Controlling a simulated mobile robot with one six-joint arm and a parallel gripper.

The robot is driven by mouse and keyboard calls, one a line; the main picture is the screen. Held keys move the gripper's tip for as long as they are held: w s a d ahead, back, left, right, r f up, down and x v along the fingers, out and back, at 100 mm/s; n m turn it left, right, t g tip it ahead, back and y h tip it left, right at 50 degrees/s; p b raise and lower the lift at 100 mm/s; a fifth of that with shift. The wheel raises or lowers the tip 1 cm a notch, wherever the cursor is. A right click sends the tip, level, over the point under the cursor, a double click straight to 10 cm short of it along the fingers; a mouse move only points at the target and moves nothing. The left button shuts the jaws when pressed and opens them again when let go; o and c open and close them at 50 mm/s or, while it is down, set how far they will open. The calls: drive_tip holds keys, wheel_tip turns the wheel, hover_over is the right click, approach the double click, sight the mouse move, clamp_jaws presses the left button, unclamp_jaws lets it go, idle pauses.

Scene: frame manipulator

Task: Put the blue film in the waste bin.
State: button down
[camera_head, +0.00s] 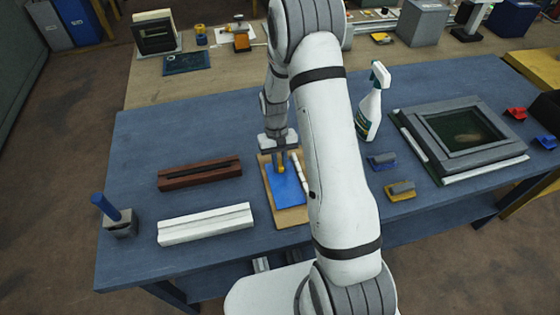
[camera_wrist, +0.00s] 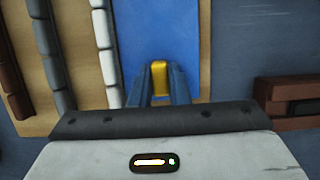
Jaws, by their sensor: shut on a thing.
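The blue film (camera_head: 287,192) appears to lie on a tan board (camera_head: 292,216) on the blue table. A yellow tab (camera_wrist: 159,78) shows at its edge in the wrist view, and the film (camera_wrist: 160,35) extends beyond it. My gripper (camera_head: 281,167) points down at the film's far end, shut on the yellow tab between its fingers (camera_wrist: 160,85). Tall bins, one grey (camera_head: 48,25) and one blue (camera_head: 80,20), stand at the back left; I cannot tell which container is the waste bin. My arm hides the board's right side.
A brown grooved bar (camera_head: 200,173) and a white one (camera_head: 206,224) lie left of the board. A blue-handled tool (camera_head: 115,216) stands near the left edge. A spray bottle (camera_head: 371,105) and a framed panel (camera_head: 463,138) stand right. The table's back left is clear.

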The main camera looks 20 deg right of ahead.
drive_tip(key=shift+f, duration=0.15)
drive_tip(key=c, duration=1.4)
unclamp_jaws()
